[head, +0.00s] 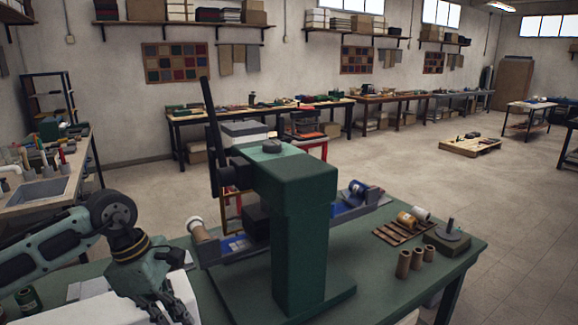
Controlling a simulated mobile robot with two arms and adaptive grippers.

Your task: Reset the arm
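My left arm comes in from the left, and its gripper (168,312) points down over white material (95,308) at the near left of the green table (385,288). The fingertips run to the bottom edge, so I cannot tell whether they are apart or closed, or whether they touch anything. A green machine (300,230) stands on the table to the right of the gripper. A long black lever (209,120) stands nearly upright on its far left side. Blue parts with rolls (362,194) lie partly behind the machine. My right gripper is not in view.
A slatted wooden rack (392,235), several brown cylinders (403,264) and a green block with a post (448,240) stand at the table's right. A dark green spool (27,300) is at the near left. A sink bench (45,190) stands left. The floor right is mostly clear.

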